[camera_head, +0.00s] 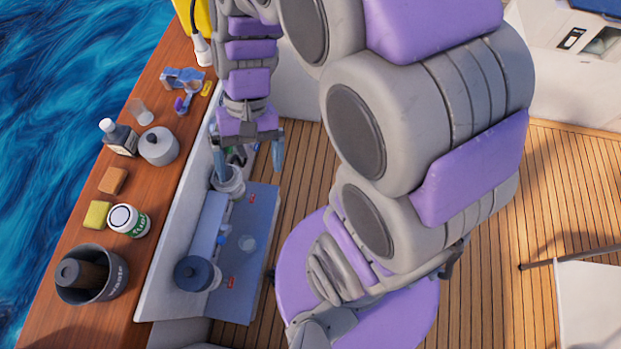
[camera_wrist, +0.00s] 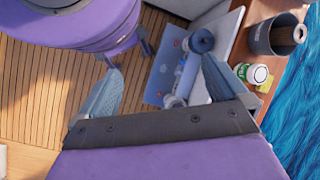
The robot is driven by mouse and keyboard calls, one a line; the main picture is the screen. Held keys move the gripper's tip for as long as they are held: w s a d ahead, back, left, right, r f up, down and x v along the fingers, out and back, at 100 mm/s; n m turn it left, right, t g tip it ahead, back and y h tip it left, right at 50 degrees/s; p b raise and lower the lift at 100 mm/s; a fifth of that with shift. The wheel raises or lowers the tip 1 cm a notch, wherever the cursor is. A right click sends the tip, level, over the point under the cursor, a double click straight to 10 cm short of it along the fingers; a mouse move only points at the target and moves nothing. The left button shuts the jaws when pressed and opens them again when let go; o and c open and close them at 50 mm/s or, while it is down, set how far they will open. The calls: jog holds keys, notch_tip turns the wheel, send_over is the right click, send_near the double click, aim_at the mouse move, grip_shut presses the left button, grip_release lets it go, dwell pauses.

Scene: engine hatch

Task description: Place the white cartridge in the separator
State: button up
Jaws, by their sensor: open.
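My gripper (camera_head: 249,160) is open above the engine hatch, with its fingers pointing down. In the wrist view its spread fingers (camera_wrist: 160,68) frame the hatch and hold nothing. A whitish round part (camera_head: 228,181) sits in the hatch below the left finger in the head view; it also shows between the fingers in the wrist view (camera_wrist: 173,101). I cannot tell whether it is the white cartridge, the separator or both, because the finger partly covers it. A dark blue round-topped part (camera_head: 195,272) stands at the hatch's near end, and also shows in the wrist view (camera_wrist: 201,41).
The wooden ledge (camera_head: 75,213) holds a grey waste bin (camera_head: 93,285) with a brown cylinder (camera_head: 88,277), a white-and-green can (camera_head: 128,220), a yellow sponge (camera_head: 98,214), a dark bottle (camera_head: 118,137) and a grey lidded pot (camera_head: 158,146). The hatch's blue panel (camera_head: 258,215) lies beside bare deck.

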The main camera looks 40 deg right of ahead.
jog(key=s+d+r+n+t+h, duration=0.2)
jog(key=s+d+h, duration=0.2)
jog(key=s, duration=0.7)
jog(key=shift+d+r+n, duration=0.15)
jog(key=shift+d+n, duration=0.25)
jog(key=shift+d, duration=0.6)
